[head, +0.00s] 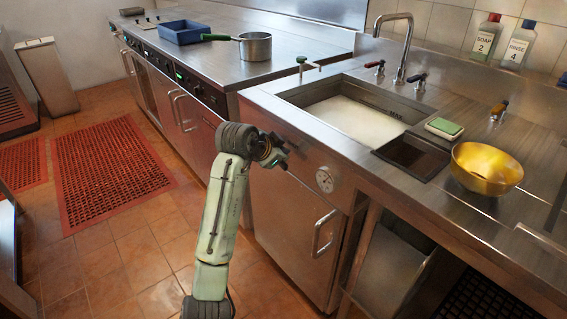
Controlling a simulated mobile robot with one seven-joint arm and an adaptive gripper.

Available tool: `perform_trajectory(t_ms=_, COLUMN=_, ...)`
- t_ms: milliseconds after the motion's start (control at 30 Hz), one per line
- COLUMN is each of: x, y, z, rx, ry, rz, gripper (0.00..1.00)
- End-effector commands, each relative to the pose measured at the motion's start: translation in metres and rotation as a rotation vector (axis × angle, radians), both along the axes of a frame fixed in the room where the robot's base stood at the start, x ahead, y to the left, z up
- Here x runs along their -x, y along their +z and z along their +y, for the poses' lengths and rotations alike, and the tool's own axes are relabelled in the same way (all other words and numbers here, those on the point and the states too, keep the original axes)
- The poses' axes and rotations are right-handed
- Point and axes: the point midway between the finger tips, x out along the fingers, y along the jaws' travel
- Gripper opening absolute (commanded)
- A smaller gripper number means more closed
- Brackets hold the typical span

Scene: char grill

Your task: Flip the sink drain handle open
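The sink (414,110) is a steel basin filled with whitish, foamy water, set in the counter at the right. I cannot tell for sure which part is the drain handle. A short lever with a dark reddish grip (499,107) stands on the counter right of the sink. My gripper (281,161) is in front of the counter's front face, left of the round gauge and below the counter edge. It is small and dark here, and its fingers are hard to make out. It appears to hold nothing.
A faucet (400,50) rises behind the sink between two dark-handled taps. A dark tray (405,158), a green sponge (444,127) and a gold bowl (487,168) occupy the right counter. A round gauge (325,180) and cabinet handle (322,234) protrude at the front.

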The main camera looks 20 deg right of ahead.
Motion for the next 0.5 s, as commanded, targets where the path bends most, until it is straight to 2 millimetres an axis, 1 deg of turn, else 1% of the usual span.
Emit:
perform_trajectory(t_ms=33, x=-0.001, y=-0.013, z=-0.001, rx=-0.001, ry=-0.001, rz=0.0, gripper=0.0)
perform_trajectory(t_ms=67, x=-0.001, y=-0.016, z=-0.002, rx=-0.001, ry=-0.002, rz=0.001, gripper=0.0)
perform_trajectory(t_ms=267, x=0.001, y=-0.035, z=-0.002, rx=-0.066, ry=-0.003, rz=-0.184, gripper=0.0)
perform_trajectory(t_ms=500, x=-0.002, y=-0.057, z=-0.001, rx=-0.145, ry=-0.003, rz=-0.401, gripper=0.0)
